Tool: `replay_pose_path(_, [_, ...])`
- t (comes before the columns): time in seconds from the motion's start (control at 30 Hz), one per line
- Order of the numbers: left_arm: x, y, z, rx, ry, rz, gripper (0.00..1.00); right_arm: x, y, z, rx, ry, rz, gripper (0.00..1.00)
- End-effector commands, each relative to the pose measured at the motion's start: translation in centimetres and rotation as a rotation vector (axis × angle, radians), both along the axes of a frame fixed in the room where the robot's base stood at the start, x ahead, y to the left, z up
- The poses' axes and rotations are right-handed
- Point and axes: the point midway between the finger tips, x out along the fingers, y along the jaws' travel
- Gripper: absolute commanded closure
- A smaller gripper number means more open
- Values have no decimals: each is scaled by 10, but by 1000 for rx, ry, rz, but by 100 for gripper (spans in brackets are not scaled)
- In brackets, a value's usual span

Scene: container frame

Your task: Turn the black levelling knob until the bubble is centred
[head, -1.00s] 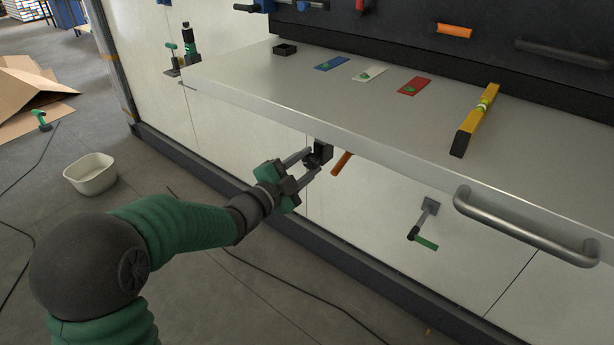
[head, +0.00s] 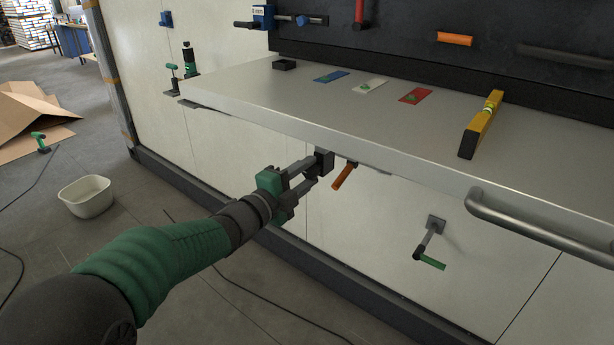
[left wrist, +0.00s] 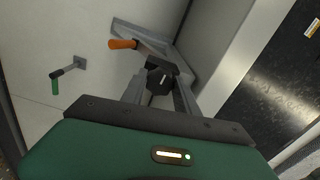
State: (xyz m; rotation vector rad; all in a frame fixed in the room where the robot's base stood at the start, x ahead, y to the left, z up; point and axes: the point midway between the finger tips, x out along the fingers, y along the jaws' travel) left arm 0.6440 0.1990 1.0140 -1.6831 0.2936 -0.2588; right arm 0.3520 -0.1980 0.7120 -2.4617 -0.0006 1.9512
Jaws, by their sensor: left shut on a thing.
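My left gripper (head: 311,173) is under the front edge of the bench top. It is shut on the black levelling knob (left wrist: 160,82), which sits between the two fingers in the left wrist view and bears a pale mark. In the head view the fingers mostly hide the knob, below a black block (head: 325,160) under the bench top. The yellow spirit level (head: 475,137) lies on the bench top (head: 330,112) at the right. Its green vial (head: 490,104) shows, but the bubble is too small to read. My right gripper is not in view.
An orange-handled lever (head: 343,177) sticks out just right of the knob. A green-handled crank (head: 430,255) is on the front panel, lower right. A metal bar handle (head: 540,225) runs along the bench edge.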

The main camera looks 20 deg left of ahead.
Motion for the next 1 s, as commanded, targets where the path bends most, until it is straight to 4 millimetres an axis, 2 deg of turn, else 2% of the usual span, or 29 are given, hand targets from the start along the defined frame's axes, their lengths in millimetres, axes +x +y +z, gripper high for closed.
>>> replay_pose_path(0.03, [0,0,-5,2,10,0,100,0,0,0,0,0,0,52])
replay_pose_path(0.2, [0,0,-6,1,11,0,100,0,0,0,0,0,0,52])
replay_pose_path(0.23, [0,0,-6,1,11,0,62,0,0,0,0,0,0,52])
replay_pose_path(0.4, [0,0,-4,0,9,0,42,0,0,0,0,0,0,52])
replay_pose_path(0.77, [-6,2,-1,-1,4,1,42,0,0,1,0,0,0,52])
replay_pose_path(0.87, [-21,8,0,0,3,2,42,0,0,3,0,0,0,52])
replay_pose_path(1.0, [-58,22,0,-1,4,4,42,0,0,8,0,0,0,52])
